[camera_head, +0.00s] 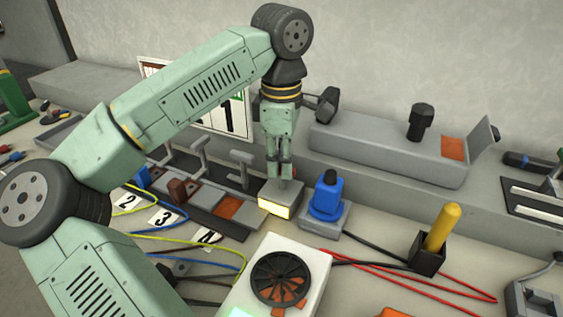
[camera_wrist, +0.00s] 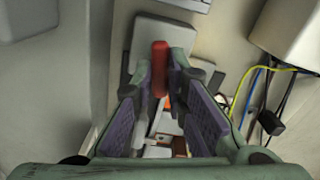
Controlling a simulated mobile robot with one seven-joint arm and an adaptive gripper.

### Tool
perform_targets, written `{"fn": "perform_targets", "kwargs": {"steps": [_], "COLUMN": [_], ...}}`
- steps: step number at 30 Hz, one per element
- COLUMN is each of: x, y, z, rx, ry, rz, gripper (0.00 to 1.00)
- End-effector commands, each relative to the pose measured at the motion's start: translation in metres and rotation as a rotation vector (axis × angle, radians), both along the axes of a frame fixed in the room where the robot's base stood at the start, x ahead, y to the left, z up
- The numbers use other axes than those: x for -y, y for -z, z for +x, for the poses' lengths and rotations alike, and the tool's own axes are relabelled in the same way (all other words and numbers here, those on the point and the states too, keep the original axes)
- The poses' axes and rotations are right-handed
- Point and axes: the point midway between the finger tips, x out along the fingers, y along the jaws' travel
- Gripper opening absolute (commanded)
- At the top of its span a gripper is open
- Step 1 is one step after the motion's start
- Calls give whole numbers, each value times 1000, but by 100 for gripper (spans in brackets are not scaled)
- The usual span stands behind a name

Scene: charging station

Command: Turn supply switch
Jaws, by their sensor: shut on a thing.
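The supply switch appears to be the small grey box (camera_head: 283,194) with a lit pale-yellow front, below my gripper in the head view. My gripper (camera_head: 285,172) points straight down just above this box. In the wrist view, a red handle (camera_wrist: 160,58) stands between the fingertips of my gripper (camera_wrist: 162,68), which is shut on it. A grey box top (camera_wrist: 150,33) shows behind the handle. In the head view the fingers hide most of the handle, so its turn angle cannot be read.
A blue plug (camera_head: 327,196) on a grey base stands close to the right. Grey levers (camera_head: 241,165) stand in a row to the left. A white box with a black fan (camera_head: 280,277) is in front. A yellow-handled tool (camera_head: 441,227) sits in a black holder further right.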

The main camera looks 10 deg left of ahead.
Motion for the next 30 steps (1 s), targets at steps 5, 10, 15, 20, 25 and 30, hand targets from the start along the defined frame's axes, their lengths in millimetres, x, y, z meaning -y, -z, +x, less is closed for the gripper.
{"fn": "perform_targets", "kwargs": {"steps": [5,10,15,20,25,30], "x": [0,0,0,0,0,0], "y": [0,0,0,0,0,0], "z": [0,0,0,0,0,0], "rx": [1,2,2,1,1,2], "ry": [115,190,230,246,248,248], "rz": [-1,-1,-1,-1,-1,-1], "gripper": [0,0,0,0,0,0]}}
